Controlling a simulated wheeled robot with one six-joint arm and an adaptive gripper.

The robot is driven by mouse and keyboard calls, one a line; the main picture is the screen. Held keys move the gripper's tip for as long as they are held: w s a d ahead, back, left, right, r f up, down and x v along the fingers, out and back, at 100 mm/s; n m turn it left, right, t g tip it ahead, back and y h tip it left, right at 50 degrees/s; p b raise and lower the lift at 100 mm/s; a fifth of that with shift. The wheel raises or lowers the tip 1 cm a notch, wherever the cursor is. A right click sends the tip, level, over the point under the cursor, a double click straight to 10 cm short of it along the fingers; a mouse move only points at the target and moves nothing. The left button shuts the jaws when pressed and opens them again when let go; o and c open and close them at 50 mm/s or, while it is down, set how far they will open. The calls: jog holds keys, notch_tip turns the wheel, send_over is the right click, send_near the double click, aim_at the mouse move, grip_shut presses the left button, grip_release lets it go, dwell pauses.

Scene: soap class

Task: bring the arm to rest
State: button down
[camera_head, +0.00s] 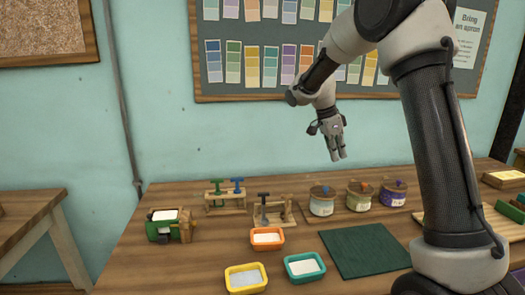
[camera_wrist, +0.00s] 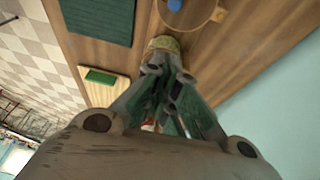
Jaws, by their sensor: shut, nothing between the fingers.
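My gripper (camera_head: 337,152) hangs in the air above the back of the wooden table, in front of the wall, with its fingers pointing down. It is shut and holds nothing. In the wrist view its fingers (camera_wrist: 172,85) come together at the middle, over the table. My arm reaches up from the right side and bends over at the top of the head view.
Three lidded jars (camera_head: 321,201) stand at the back of the table (camera_head: 200,270), below my gripper. A dark green mat (camera_head: 365,250), coloured trays (camera_head: 267,238), small stamp racks (camera_head: 224,197) and a green device (camera_head: 168,225) lie around. A swatch board (camera_head: 270,95) hangs behind.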

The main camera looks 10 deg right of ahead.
jog(key=s+r+n+t+y, duration=0.2)
jog(key=s+n, duration=0.7)
jog(key=s, duration=0.8)
jog(key=s+r+n+t+y, duration=0.2)
jog(key=s+r+n, duration=0.2)
jog(key=s+n, duration=0.5)
jog(key=s, duration=0.8)
jog(key=shift+s+a+r, duration=0.2)
jog(key=shift+a+r, duration=0.15)
jog(key=shift+r, duration=0.05)
